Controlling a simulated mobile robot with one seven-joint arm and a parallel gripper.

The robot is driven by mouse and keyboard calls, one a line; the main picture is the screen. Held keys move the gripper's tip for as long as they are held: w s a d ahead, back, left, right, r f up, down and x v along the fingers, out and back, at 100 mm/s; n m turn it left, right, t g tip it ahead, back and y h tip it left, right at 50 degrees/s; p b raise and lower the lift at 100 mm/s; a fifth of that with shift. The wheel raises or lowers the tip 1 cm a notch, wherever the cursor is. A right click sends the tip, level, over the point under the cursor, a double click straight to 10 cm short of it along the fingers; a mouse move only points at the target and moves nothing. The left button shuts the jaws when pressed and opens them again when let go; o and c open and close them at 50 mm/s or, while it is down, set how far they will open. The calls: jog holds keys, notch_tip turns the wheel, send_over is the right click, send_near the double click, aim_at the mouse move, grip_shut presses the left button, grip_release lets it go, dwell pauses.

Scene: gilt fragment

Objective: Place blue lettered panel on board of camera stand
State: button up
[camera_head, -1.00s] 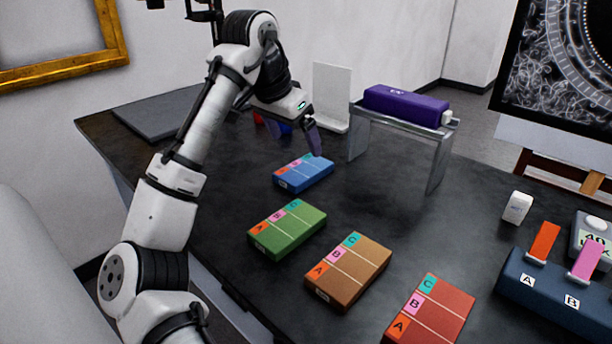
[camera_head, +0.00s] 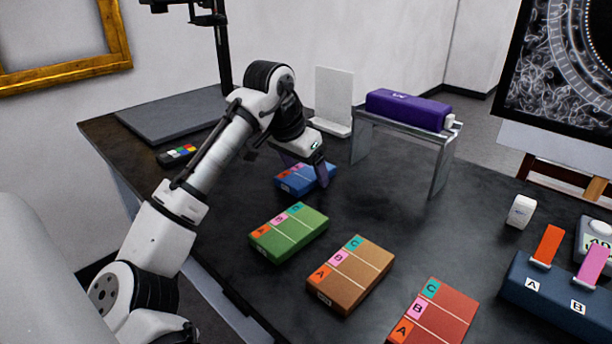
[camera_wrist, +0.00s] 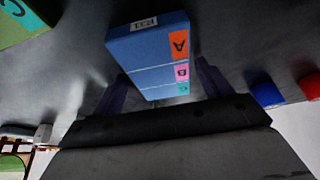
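The blue lettered panel (camera_head: 293,184) is a flat block with orange A, pink B and teal C tabs. It lies on the dark table beyond the green block. My gripper (camera_head: 303,172) is low over its far part, partly hiding it. In the wrist view the blue panel (camera_wrist: 150,50) sits between the two spread purple fingers, its C end nearest the palm; small gaps seem to show at its sides. The camera stand has a flat grey board (camera_head: 170,116) and a black column (camera_head: 222,55) at the table's back left. The board's top looks bare.
Green (camera_head: 288,236), tan (camera_head: 350,277) and red (camera_head: 437,315) lettered blocks lie nearer. A metal rack (camera_head: 440,160) with a purple case (camera_head: 408,108) and a white upright holder (camera_head: 333,95) stand behind. A dark strip with coloured buttons (camera_head: 178,154) lies before the board.

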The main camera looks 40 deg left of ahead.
jog(key=c, duration=0.9)
jog(key=shift+r, duration=0.15)
